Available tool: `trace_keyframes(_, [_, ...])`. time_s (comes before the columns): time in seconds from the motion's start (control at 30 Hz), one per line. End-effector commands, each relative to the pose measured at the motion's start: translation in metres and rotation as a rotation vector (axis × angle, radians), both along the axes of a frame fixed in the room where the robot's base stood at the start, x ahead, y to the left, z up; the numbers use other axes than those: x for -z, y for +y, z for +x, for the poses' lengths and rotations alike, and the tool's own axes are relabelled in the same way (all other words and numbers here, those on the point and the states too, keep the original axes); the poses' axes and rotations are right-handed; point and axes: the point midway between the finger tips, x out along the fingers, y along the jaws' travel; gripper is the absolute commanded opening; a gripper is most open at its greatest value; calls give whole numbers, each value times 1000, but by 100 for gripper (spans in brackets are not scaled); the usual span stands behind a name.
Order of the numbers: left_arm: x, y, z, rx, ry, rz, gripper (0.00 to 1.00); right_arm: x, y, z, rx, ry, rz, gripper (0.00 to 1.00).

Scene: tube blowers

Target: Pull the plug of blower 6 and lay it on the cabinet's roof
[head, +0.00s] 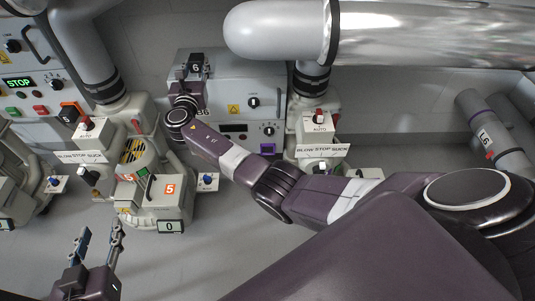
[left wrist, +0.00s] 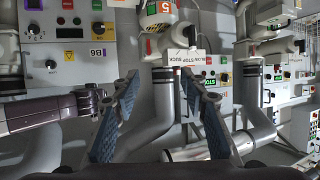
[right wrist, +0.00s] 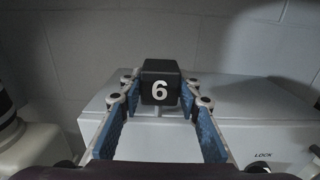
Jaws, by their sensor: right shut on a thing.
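The plug of blower 6 is a black block with a white 6. It shows in the head view (head: 196,64) and the right wrist view (right wrist: 159,90). My right gripper (head: 190,72) is shut on it, fingers on both sides (right wrist: 159,100). The plug is upright at the light grey cabinet's roof (head: 245,68), which also spreads behind it in the right wrist view (right wrist: 235,92). I cannot tell whether it touches the roof. My left gripper (head: 101,231) is open and empty, low at the left; its spread fingers fill the left wrist view (left wrist: 158,85).
Blower 5 (head: 168,187) stands on the floor left of my right arm. Another blower with a lever box (head: 319,122) stands right of the cabinet. A large silver duct (head: 430,30) crosses at upper right. The cabinet roof right of the plug is clear.

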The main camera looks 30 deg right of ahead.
Motion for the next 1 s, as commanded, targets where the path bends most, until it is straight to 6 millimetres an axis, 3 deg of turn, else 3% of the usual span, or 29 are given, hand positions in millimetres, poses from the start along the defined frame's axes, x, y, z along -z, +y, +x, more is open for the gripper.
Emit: trace_keyframes(1.0, [-14, -4, 7, 4, -64, -16, 40, 3, 0, 0, 0, -1, -1, 0])
